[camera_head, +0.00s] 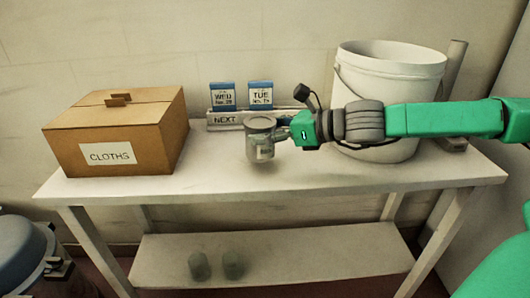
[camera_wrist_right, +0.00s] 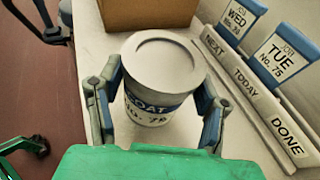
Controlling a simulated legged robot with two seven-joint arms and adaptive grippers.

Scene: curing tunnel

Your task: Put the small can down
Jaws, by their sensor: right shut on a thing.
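The small can (camera_head: 262,148) is pale grey with a lid and a label. It is upright over the white table (camera_head: 330,184), near its middle; I cannot tell whether its base touches the top. In the right wrist view the can (camera_wrist_right: 158,58) shows a blue label band reading "COAT" and a partly hidden number. My right gripper (camera_head: 280,133) comes in from the right and is shut on the can, with a finger on either side in the wrist view (camera_wrist_right: 160,92). My left gripper is not in view.
A cardboard box (camera_head: 150,140) marked "CLOTHS" stands left of the can. A white bucket (camera_head: 388,75) stands at right, behind my arm. Behind the can are WED (camera_head: 222,97) and TUE (camera_head: 261,95) cards on a strip (camera_wrist_right: 245,85) marked NEXT, TODAY, DONE. The front table area is clear.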

